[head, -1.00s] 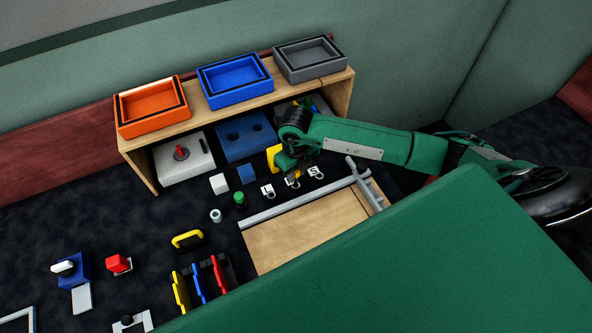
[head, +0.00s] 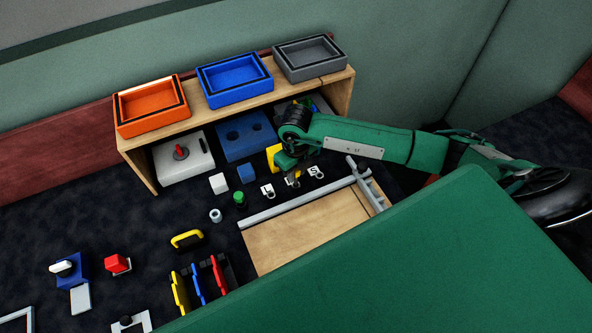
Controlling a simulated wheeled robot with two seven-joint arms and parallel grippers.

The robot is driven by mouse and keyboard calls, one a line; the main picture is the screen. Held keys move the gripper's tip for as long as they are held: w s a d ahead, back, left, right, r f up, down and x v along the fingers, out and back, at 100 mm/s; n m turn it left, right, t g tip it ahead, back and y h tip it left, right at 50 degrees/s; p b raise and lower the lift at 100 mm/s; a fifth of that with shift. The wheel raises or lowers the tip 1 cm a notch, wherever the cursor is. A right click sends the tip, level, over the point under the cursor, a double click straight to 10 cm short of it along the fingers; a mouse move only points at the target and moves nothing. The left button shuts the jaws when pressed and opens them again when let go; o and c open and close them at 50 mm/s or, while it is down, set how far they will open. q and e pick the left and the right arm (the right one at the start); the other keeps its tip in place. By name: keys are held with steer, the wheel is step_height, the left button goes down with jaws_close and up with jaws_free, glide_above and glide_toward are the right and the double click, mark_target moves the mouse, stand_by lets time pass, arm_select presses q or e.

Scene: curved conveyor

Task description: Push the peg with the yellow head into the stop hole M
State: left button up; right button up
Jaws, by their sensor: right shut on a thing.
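My right gripper (head: 291,174) reaches in from the right and points down over the row of stop holes, shut on the peg with the yellow head (head: 295,175). Only a little yellow shows between the fingers; the peg's shaft is hidden. White label tiles with rings mark the stop holes: L (head: 268,191) is left of the gripper and S (head: 316,172) is right of it. The middle tile, M (head: 292,183), is mostly covered by the gripper. I cannot tell how deep the peg sits. My left gripper is not in view.
A wooden shelf (head: 345,95) with orange, blue and grey trays stands behind. A yellow block (head: 273,157) is close left of the gripper. White and blue cubes and a green-topped peg (head: 239,198) stand further left. A grey rail (head: 300,205) edges the wooden board in front.

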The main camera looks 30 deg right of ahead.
mark_target(296, 183)
steer(key=shift+f+b, duration=1.55)
steer(key=shift+f, duration=0.2)
steer(key=o, duration=1)
steer(key=shift+o, duration=0.2)
steer(key=shift+r, duration=0.15)
step_height(296, 183, up, 12)
steer(key=shift+r+b, duration=0.1)
steer(key=shift+b, duration=0.95)
steer(key=shift+r, duration=0.7)
